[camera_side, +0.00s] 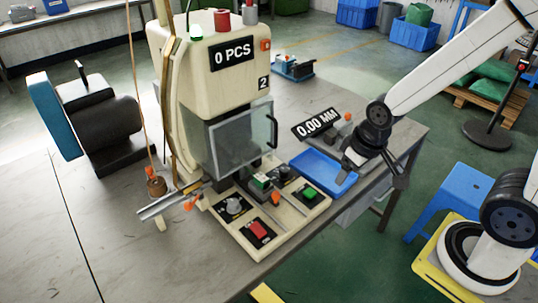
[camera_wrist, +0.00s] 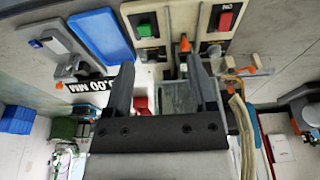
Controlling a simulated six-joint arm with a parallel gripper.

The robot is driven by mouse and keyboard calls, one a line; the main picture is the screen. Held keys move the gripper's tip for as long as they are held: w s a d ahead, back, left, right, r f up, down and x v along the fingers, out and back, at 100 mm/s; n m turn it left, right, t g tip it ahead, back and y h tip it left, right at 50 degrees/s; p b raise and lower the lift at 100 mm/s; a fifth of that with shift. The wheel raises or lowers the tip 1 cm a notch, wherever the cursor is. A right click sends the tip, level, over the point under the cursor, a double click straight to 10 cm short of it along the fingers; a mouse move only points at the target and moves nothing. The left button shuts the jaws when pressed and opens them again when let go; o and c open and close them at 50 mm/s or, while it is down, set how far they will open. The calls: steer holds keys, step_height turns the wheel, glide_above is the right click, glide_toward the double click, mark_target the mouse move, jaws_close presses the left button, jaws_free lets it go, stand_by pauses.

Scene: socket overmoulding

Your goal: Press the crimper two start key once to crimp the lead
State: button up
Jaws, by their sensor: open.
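Crimper two (camera_side: 213,95) is a cream machine marked "2", with a "0 PCS" display and a clear guard over its front. Its cream base carries a green key (camera_side: 309,194) at the right and a red key (camera_side: 259,229) at the front. In the wrist view the green key (camera_wrist: 145,30) is at top left of centre and the red key (camera_wrist: 225,20) is right of it. My gripper (camera_side: 352,162) is open and empty, over the right end of the blue tray, right of the green key. Its fingers (camera_wrist: 161,78) stand apart in the wrist view. I cannot make out the lead's end.
The blue tray (camera_side: 322,172) lies right of the base. A "0.00 MM" gauge (camera_side: 318,124) stands behind it. A metal rail (camera_side: 168,204) and a hanging cord (camera_side: 136,90) are at the left. A black motor-like unit (camera_side: 100,125) stands far left. The front left table is clear.

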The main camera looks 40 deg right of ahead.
jaws_close()
stand_by(0.3)
stand_by(1.6)
